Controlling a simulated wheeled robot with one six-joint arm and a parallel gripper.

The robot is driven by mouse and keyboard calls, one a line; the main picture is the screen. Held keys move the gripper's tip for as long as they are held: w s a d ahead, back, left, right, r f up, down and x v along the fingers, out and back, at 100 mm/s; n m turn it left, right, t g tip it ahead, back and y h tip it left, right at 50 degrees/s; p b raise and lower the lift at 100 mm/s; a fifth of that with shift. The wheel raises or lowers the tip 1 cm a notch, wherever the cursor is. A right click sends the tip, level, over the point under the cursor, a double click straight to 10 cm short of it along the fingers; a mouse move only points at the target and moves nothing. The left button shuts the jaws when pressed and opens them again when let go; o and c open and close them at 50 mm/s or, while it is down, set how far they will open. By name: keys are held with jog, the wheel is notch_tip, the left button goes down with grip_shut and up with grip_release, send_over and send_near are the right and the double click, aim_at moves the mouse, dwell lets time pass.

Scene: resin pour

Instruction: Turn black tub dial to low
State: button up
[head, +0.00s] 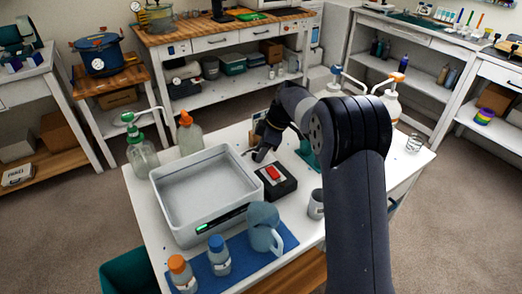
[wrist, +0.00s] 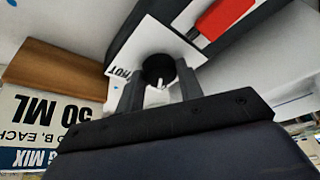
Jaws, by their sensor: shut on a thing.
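The black tub dial (wrist: 157,67) shows in the wrist view on a white plate (wrist: 150,48) with the word HOT near its left edge. A small white mark shows at the dial. My gripper (wrist: 160,84) has one finger on each side of the dial and is shut on it. In the head view my gripper (head: 261,153) reaches down at the far end of a black box with a red switch (head: 273,172), beside the white tub (head: 170,224). The dial is hidden there. I cannot read its setting.
Pump bottles (head: 142,156) stand behind the tub. A grey cup (head: 316,204) stands right of the box. In front, a blue jug (head: 263,240) and small bottles stand on a blue mat (head: 243,268). A 50 ML sign (wrist: 38,112) shows in the wrist view.

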jog(key=shift+w+n+g+p, duration=0.1)
jog(key=shift+n+g+p, duration=0.4)
jog(key=shift+n, duration=1)
jog(key=o, duration=1)
jog(key=v, duration=1)
jog(key=shift+w+r, duration=0.2)
jog(key=shift+r, duration=0.2)
